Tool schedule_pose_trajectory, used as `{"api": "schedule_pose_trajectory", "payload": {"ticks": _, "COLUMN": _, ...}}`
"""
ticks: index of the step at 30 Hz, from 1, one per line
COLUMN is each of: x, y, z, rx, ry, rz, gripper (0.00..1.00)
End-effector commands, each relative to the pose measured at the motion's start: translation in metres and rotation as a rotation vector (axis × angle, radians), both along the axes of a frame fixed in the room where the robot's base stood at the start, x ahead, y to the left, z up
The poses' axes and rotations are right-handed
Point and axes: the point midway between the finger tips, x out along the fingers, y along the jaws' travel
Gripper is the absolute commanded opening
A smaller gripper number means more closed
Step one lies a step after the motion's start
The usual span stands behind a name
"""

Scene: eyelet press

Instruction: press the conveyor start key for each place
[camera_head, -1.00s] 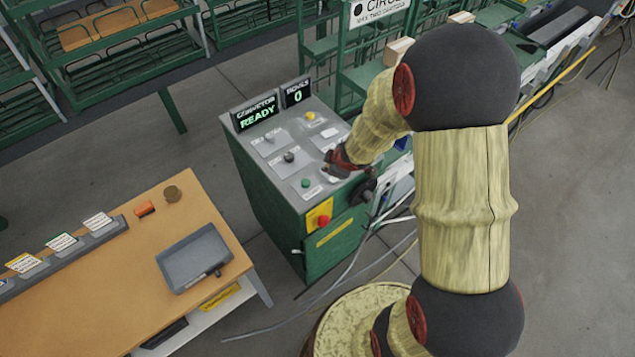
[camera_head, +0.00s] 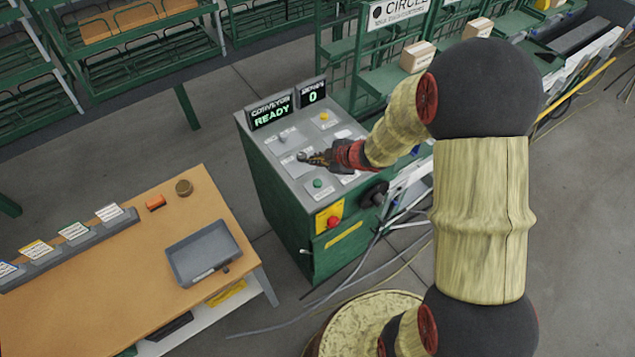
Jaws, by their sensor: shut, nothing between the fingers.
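The green control console (camera_head: 285,215) stands in the middle of the view with a grey sloping top. Its displays read "CONVEYOR READY" (camera_head: 271,109) and "0" (camera_head: 312,92). A green button (camera_head: 317,183) sits near the front of the top, a yellow button (camera_head: 324,115) at the back right, and a small switch (camera_head: 283,136) at the back left. Labels are too small to read, so I cannot tell which is the start key. My gripper (camera_head: 306,157) is shut and empty, pointing left over the middle control plate, behind the green button. Its tips hide the dark knob there; contact cannot be told.
A red stop button (camera_head: 333,222) on a yellow plate and a dark round knob (camera_head: 375,194) are on the console's front. A wooden table (camera_head: 110,285) with a grey tray (camera_head: 204,254) stands left. Green racks line the back. Cables lie on the floor.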

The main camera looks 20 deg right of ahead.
Motion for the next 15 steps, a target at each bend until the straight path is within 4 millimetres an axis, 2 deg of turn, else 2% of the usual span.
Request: {"api": "schedule_pose_trajectory", "payload": {"ticks": 15, "x": 0.000, "y": 0.000, "z": -0.053, "rx": -0.001, "ry": -0.001, "rz": 0.000, "gripper": 0.00}}
